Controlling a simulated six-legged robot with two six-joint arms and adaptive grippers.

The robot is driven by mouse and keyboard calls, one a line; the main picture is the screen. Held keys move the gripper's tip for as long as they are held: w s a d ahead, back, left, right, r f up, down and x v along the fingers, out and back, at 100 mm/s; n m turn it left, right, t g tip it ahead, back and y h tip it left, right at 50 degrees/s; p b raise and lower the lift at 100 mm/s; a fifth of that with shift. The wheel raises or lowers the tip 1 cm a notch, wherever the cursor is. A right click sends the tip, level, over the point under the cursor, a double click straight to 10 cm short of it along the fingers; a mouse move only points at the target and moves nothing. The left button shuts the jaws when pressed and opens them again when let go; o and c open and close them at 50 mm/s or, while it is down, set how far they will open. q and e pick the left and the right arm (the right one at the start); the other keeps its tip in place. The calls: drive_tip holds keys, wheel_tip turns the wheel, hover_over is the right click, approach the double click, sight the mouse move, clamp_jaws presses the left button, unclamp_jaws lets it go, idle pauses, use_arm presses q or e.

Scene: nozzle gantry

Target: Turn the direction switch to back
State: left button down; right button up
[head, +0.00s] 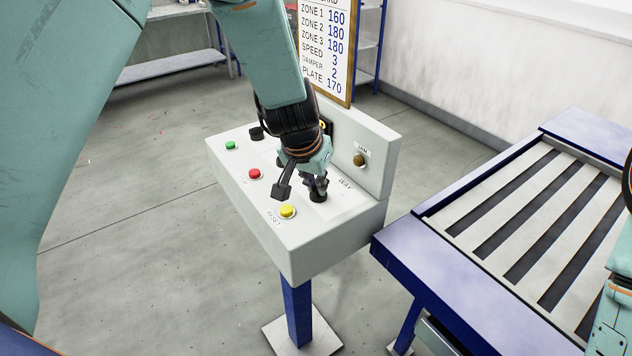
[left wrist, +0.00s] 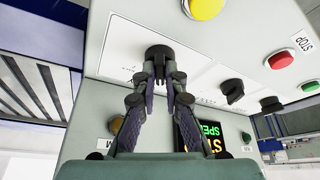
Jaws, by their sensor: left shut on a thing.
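The direction switch is a black round knob (head: 318,196) on the sloped white control panel (head: 315,232), beside the printed word WAY. My left gripper (head: 317,184) reaches down from above and is shut on this knob. In the left wrist view, both fingertips (left wrist: 161,70) close around the knob (left wrist: 158,51) on its white label plate. The fingers cover part of the knob, and I cannot tell which way it points. My right gripper is out of view; only part of my right arm shows at the right edge of the head view.
The panel also carries a yellow RESET button (head: 287,211), a red button (head: 255,174), a green button (head: 230,146) and a JAM lamp (head: 360,160). Another black knob (left wrist: 232,91) shows in the left wrist view. A blue-framed slatted table (head: 405,245) stands to the right.

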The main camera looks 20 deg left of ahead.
use_arm(q)
drive_tip(key=shift+f+m+b, duration=0.15)
drive_tip(key=shift+m+b, duration=0.15)
drive_tip(key=shift+b, duration=0.6)
drive_tip(key=m+b, duration=0.1)
drive_tip(key=b, duration=0.1)
drive_tip(key=m+h+b, duration=0.1)
drive_tip(key=m+b, duration=0.1)
drive_tip(key=m+h+b, duration=0.1)
drive_tip(key=m+b, duration=0.1)
drive_tip(key=b, duration=0.1)
drive_tip(key=shift+w+a+g, duration=0.1)
drive_tip(key=shift+a+g, duration=0.15)
drive_tip(key=shift+g, duration=0.15)
drive_tip(key=m+b, duration=0.1)
drive_tip(key=m, duration=0.1)
drive_tip(key=shift+w+a+m+g+h, duration=0.1)
drive_tip(key=shift+m+g+h, duration=0.2)
drive_tip(key=shift+g+h, duration=0.1)
drive_tip(key=shift+w+m+g+h, duration=0.1)
drive_tip(key=shift+m+g+h, duration=0.4)
drive_tip(key=shift+m, duration=1.3)
drive_tip(key=shift+a, duration=0.1)
drive_tip(key=c, duration=1.4)
unclamp_jaws()
